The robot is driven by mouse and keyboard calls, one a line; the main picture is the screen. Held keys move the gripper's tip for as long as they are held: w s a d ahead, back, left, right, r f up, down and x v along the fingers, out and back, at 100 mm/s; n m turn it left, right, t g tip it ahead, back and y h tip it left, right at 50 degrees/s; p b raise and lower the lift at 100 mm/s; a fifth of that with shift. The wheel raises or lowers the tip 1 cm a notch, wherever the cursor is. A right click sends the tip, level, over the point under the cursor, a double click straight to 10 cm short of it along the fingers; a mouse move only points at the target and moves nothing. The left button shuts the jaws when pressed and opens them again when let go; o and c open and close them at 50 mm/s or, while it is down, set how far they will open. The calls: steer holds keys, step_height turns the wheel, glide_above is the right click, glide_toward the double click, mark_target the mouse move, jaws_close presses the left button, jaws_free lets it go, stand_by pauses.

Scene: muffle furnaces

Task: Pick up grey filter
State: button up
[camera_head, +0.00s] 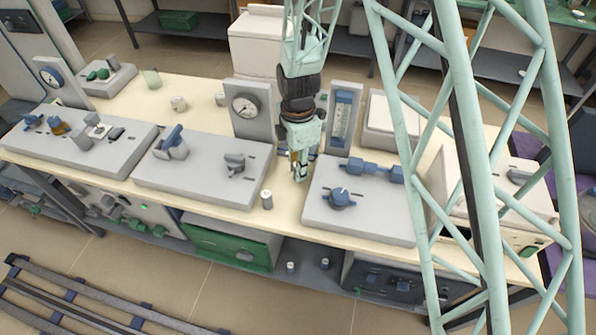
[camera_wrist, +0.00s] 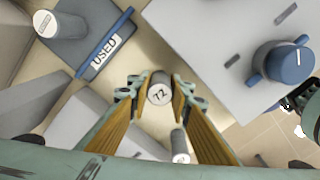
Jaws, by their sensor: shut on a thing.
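My gripper (camera_wrist: 158,88) points down at the cream bench, its two fingers closed on the sides of a small grey cylindrical filter (camera_wrist: 160,92). The filter's top carries a dark mark, perhaps "72". In the head view my gripper (camera_head: 301,172) is low over the bench, between two grey panels; the held filter cannot be made out there. A second similar cylinder (camera_wrist: 180,145) with a marked top stands close by, apart from the fingers. I cannot tell whether the held filter touches the bench.
A dark plate (camera_wrist: 80,48) labelled "USED" bears another cylinder (camera_wrist: 45,22). A grey panel with a blue knob (camera_head: 340,198) is right of my gripper; another grey panel (camera_head: 205,188) is left. A gauge block (camera_head: 248,108) stands behind. A small cylinder (camera_head: 266,200) stands near the front edge.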

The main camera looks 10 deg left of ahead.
steer(key=shift+r+p, duration=0.55)
steer(key=shift+r, duration=3.85)
steer(key=shift+w+r, duration=0.1)
steer(key=w+a+r+m+p, duration=0.2)
steer(key=w+r+p, duration=0.3)
steer(key=p, duration=0.3)
steer(key=shift+w+a+r, duration=0.25)
steer(key=shift+a+r, duration=0.05)
steer(key=shift+a, duration=0.45)
